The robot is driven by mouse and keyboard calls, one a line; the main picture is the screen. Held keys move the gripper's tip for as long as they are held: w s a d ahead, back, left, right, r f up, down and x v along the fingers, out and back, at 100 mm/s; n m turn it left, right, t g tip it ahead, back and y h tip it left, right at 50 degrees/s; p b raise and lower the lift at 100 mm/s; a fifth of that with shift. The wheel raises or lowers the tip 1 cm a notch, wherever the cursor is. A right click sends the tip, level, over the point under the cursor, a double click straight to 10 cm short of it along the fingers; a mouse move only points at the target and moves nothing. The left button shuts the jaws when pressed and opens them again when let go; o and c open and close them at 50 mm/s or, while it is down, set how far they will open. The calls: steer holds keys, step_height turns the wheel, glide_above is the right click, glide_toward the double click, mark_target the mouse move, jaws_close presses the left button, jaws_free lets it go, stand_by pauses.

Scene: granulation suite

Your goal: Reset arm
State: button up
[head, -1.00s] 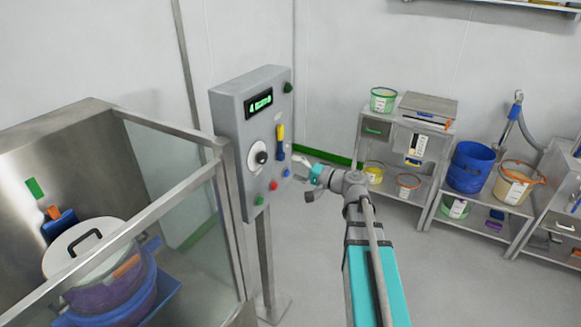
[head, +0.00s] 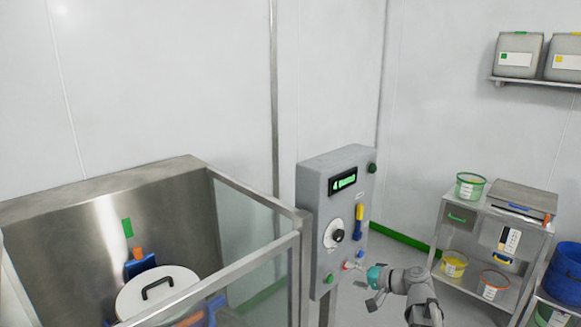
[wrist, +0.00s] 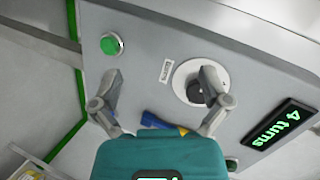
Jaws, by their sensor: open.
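My gripper (head: 361,285) is open and empty in front of the lower right part of a grey control panel (head: 312,240). In the wrist view the two fingers (wrist: 160,76) stand wide apart with nothing between them, facing the panel front. The right finger overlaps the white dial (wrist: 181,84) in the picture; I cannot tell whether it touches. The panel's green display (wrist: 280,124) reads "4 turns". The blue and yellow lever (wrist: 160,122) shows just beyond the gripper body, partly hidden. A green button (wrist: 111,44) lies left of the fingers.
A steel enclosure with glass sides (head: 180,172) stands left of the panel, holding a lidded pot (head: 165,290). A steel shelf cart (head: 470,212) with tubs and a scale stands at right. A wall shelf (head: 535,84) holds containers. Open floor lies between panel and cart.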

steer(key=s+a+f+n+g+h, duration=0.1)
steer(key=s+f+n+g+h, duration=0.3)
steer(key=s+f+g+h, duration=0.4)
steer(key=shift+s+a+f+g+h+p, duration=0.15)
steer(key=shift+s+f+g+h+p, duration=0.2)
steer(key=shift+s+f+h, duration=2.35)
steer(key=shift+s+r+y, duration=0.75)
steer(key=shift+s+y, duration=0.05)
steer(key=shift+y, duration=0.1)
